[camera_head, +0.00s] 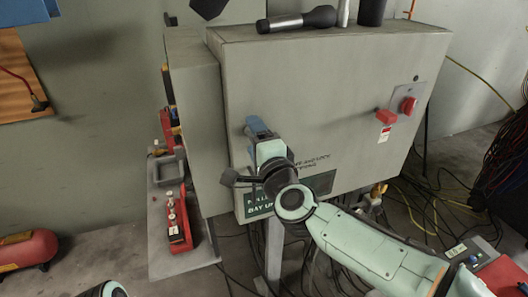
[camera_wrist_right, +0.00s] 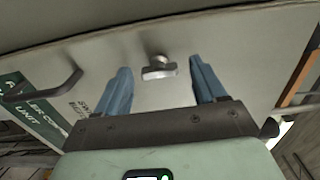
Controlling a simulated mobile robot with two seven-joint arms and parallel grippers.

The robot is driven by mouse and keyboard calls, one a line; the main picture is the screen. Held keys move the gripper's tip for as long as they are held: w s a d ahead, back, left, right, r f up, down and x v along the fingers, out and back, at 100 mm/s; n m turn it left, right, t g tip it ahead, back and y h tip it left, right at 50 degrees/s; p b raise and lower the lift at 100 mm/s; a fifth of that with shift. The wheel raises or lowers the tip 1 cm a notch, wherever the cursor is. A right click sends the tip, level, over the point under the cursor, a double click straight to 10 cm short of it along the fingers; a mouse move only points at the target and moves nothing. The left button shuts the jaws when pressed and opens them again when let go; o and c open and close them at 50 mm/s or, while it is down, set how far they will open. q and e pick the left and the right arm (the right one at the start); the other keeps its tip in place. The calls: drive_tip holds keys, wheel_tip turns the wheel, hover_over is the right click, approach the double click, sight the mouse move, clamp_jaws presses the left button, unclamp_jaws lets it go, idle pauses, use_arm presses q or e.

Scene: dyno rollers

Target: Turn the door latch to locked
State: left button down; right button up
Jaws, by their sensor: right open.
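The door latch (camera_wrist_right: 159,70) is a small metal turn piece on the grey cabinet door (camera_head: 320,100). In the right wrist view it sits between and beyond the two blue fingers of my right gripper (camera_wrist_right: 160,78), with no visible contact. The fingers are apart and empty. In the head view my right gripper (camera_head: 257,127) is at the left part of the door, and I cannot make out the latch there. The latch's exact turn is hard to read. My left gripper is not in view.
A dark bar handle (camera_wrist_right: 45,88) stands out from the door beside the latch. A red rotary switch (camera_head: 408,105) and red padlock (camera_head: 386,116) are on the right. A flashlight (camera_head: 297,19) lies on top. A tray with red tools (camera_head: 178,218) is left; cables cover the floor.

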drive_tip(key=b+v, duration=0.1)
drive_tip(key=v, duration=1.1)
drive_tip(key=shift+s, duration=0.4)
drive_tip(key=shift+d, duration=0.1)
drive_tip(key=w+d+f+n+g+h, duration=0.1)
drive_tip(key=w+f+n+g, duration=0.15)
drive_tip(key=f, duration=0.85)
drive_tip(key=w+f+n+g+h, duration=0.15)
drive_tip(key=w+f, duration=0.25)
drive_tip(key=f, duration=0.8)
drive_tip(key=s+d+f+n+g, duration=0.1)
drive_tip(key=s+d+f+g, duration=0.2)
drive_tip(key=f, duration=0.9)
drive_tip(key=s+d+f+n+g, duration=0.2)
drive_tip(key=s+f+g, duration=0.1)
drive_tip(key=f, duration=0.9)
drive_tip(key=s+d+f+n+g, duration=0.1)
drive_tip(key=s+f+g, duration=0.3)
drive_tip(key=s+f, duration=0.5)
drive_tip(key=s+d+f+n+g+p, duration=0.1)
drive_tip(key=s+f+g, duration=0.3)
drive_tip(key=s+f, duration=0.6)
drive_tip(key=s+n, duration=0.1)
drive_tip(key=s, duration=0.6)
